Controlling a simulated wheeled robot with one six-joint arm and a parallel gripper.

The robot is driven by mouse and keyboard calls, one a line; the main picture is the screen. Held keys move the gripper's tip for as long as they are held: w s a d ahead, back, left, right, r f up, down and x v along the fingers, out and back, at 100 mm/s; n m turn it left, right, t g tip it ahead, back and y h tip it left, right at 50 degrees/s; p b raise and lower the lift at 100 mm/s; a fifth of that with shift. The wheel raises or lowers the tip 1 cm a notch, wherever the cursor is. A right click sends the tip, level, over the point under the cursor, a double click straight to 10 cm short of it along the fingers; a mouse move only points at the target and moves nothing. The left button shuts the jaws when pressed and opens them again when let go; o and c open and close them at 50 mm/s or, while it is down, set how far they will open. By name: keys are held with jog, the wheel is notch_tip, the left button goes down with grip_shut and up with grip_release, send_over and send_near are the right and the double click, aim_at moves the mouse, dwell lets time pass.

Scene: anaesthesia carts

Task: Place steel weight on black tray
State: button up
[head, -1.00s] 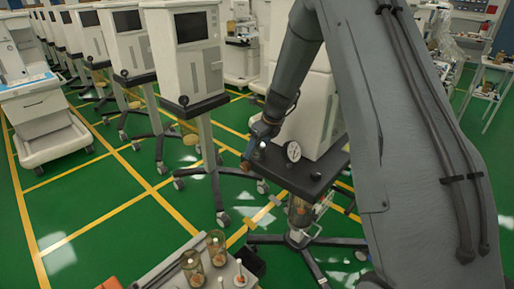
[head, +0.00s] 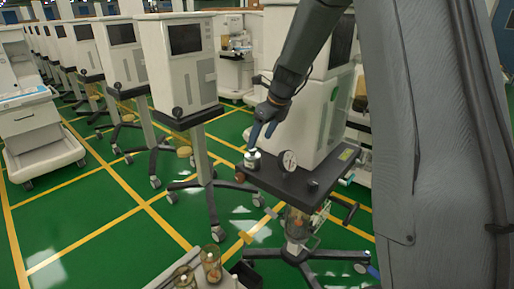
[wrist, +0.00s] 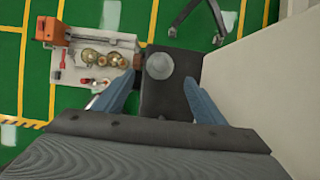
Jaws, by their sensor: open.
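The steel weight (head: 252,159) is a small silver cylinder standing upright on the black tray (head: 300,187), near its left front corner. My gripper (head: 259,138) has blue fingers and is just above the weight, apart from it. In the wrist view the weight (wrist: 160,66) shows from above, round and grey, in line with the gap between my spread fingers (wrist: 161,87). Nothing is held. The black tray (wrist: 165,103) lies beneath it, its near part hidden by my gripper.
A light cart top with glass jars (head: 211,265) is at the lower front.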

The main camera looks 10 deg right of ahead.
jog(key=s+f+n+g+h, duration=0.1)
jog(key=s+f+n, duration=0.1)
jog(key=s+n, duration=1.2)
jog(key=s+a+f+n+g+h, duration=0.1)
jog(key=s+f+n, duration=0.1)
jog(key=s+n, duration=1.2)
jog(key=s, duration=0.3)
jog(key=shift+s+f+n+h, duration=0.15)
jog(key=shift+f+n+h, duration=0.15)
jog(key=shift+n+h, duration=0.1)
